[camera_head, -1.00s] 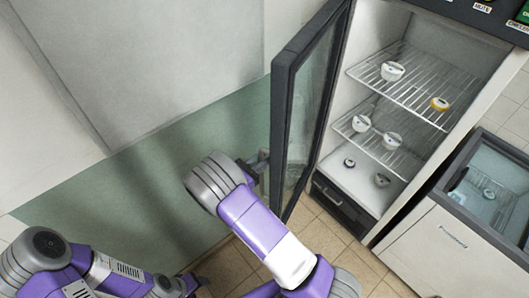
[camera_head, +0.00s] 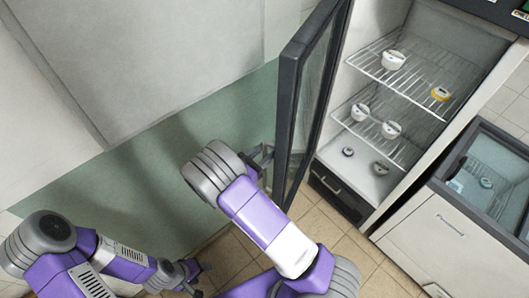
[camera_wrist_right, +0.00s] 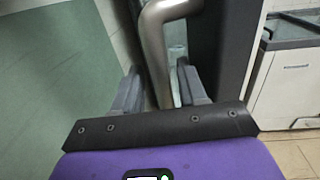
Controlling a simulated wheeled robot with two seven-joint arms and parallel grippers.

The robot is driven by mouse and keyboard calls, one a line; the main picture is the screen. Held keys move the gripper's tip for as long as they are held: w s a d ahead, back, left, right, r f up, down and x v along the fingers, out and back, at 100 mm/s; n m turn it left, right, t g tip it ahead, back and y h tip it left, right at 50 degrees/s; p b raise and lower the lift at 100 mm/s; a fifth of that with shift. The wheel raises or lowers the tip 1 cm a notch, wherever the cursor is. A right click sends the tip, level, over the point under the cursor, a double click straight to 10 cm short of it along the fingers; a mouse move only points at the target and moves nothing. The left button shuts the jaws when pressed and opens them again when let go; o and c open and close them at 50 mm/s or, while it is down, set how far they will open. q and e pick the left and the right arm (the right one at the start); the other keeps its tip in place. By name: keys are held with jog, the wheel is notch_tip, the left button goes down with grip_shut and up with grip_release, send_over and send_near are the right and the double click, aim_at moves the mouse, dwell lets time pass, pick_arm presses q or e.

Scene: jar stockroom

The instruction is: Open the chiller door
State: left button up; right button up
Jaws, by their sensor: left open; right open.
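The chiller door (camera_head: 290,100), a dark-framed glass door, stands swung well open, and the lit chiller interior (camera_head: 432,45) shows to its right. My right gripper (camera_head: 262,158) is at the outer side of the door, by its free edge. In the right wrist view, the metal door handle (camera_wrist_right: 156,50) runs down between the two spread fingers of my right gripper (camera_wrist_right: 160,92). The jaws are open, and I cannot tell whether a finger touches the bar. My left gripper (camera_head: 193,275) is open and empty, low at the left above the floor.
Wire shelves (camera_head: 385,75) in the chiller hold several small jars, with more on its floor. A low glass-topped cabinet (camera_head: 430,235) stands to the right. A grey and green wall (camera_head: 180,60) lies behind my arms. Tiled floor (camera_head: 235,265) shows between.

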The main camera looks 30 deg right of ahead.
jog(key=b+v, duration=0.1)
jog(key=v, duration=0.6)
jog(key=shift+a, duration=0.2)
